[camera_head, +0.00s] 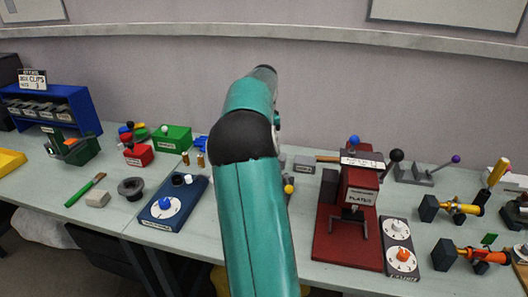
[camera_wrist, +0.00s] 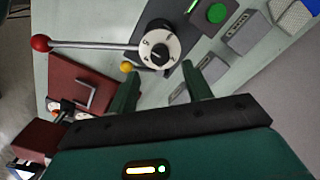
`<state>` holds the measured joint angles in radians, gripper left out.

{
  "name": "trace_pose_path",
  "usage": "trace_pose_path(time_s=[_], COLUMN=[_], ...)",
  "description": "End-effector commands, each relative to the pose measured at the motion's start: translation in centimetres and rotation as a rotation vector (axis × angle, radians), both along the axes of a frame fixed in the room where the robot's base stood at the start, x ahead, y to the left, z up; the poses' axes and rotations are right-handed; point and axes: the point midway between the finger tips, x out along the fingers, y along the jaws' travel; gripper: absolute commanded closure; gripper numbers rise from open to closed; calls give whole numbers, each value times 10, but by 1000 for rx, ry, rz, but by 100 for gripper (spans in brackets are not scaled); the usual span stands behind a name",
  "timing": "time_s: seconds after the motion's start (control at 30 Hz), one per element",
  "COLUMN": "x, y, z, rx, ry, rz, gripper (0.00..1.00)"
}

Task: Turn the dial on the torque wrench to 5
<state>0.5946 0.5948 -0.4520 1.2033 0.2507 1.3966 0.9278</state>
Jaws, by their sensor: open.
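In the wrist view a white round dial (camera_wrist: 159,43) with a black centre knob and dark markings sits on a dark base. A silver bar ending in a red ball (camera_wrist: 40,43) runs left from it; I take this to be the torque wrench. The dial's markings are too small to read surely. My gripper (camera_wrist: 161,70) is open, its two green fingers apart and pointing toward the dial, with nothing between them. I cannot tell how far above it they are. In the head view my arm hides the gripper and most of this device.
A yellow ball (camera_wrist: 126,66) is close to the left finger. A green button (camera_wrist: 217,13) and grey blocks lie to the right. In the head view a red press (camera_head: 358,195) stands right of my arm, and a blue box with a dial (camera_head: 172,206) stands left.

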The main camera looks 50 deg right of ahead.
Motion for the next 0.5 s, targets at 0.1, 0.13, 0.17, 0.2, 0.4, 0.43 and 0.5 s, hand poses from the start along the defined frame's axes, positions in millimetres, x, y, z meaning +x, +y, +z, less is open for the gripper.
trace_pose_path(time_s=[0.1, 0.13, 0.17, 0.2, 0.4, 0.43, 0.5], x=[0, 0, 0, 0, 0, 0, 0], y=[-1, -1, -1, -1, 0, 0, 0], z=[28, 35, 41, 49, 76, 78, 81], rx=[-3, -4, -3, -4, 0, 0, 0], ry=[-3, -3, -3, -3, -1, -1, -1], rz=[0, 0, -1, -1, -1, -1, -1], gripper=[50, 50, 50, 50, 50, 50, 50])
